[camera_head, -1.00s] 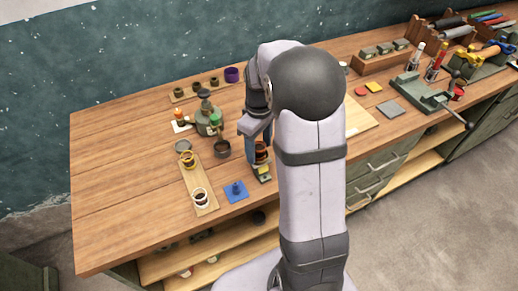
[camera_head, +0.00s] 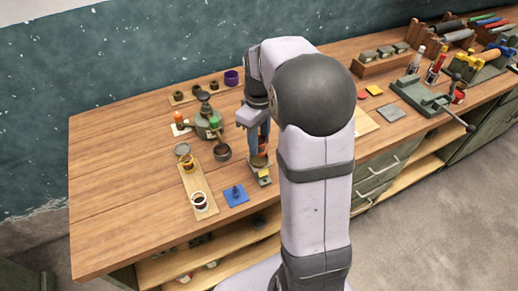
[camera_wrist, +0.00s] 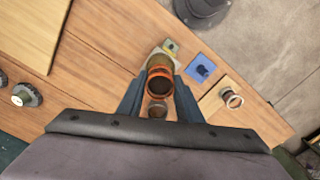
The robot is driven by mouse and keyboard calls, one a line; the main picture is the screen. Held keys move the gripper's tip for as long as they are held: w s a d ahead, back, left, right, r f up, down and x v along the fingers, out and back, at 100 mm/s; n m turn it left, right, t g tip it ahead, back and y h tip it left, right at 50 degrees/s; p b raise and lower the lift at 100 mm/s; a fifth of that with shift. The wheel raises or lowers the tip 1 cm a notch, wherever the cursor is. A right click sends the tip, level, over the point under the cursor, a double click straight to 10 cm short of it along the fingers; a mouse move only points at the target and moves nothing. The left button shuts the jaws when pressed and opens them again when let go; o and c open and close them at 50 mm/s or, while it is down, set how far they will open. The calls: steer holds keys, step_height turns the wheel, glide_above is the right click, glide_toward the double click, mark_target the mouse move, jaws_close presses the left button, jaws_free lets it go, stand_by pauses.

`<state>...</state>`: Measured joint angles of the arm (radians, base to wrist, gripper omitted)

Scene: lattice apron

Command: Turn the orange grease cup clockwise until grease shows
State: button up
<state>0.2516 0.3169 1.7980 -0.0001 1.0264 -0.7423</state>
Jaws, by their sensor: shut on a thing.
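The orange grease cup (camera_head: 262,143) is between the two blue fingers of my gripper (camera_head: 261,148), which are shut on it. In the wrist view the orange cup (camera_wrist: 159,72) shows as an orange ring with a dark inside, between the fingertips (camera_wrist: 160,80). A tan-brown cylindrical part (camera_head: 259,161) shows just below it, on a small base with a yellow label (camera_head: 264,174). I cannot tell whether the cup touches this part. No grease can be made out.
A blue plate with a peg (camera_head: 235,194) lies close to the base. A wooden board with cups (camera_head: 187,177) and a dark cup (camera_head: 222,153) stand to the left, beside a grey-green pot (camera_head: 205,124). The bench's left part is clear.

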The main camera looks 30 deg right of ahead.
step_height(320, 180, up, 6)
steer(key=shift+b, duration=0.4)
step_height(320, 180, down, 6)
steer(key=p, duration=0.4)
steer(key=shift+f, duration=0.55)
steer(key=shift+f, duration=0.2)
steer(key=shift+s+f+b, duration=0.1)
steer(key=shift+f+b, duration=0.9)
steer(key=shift+f, duration=0.1)
steer(key=shift+m+p, duration=0.55)
steer(key=shift+m, duration=0.95)
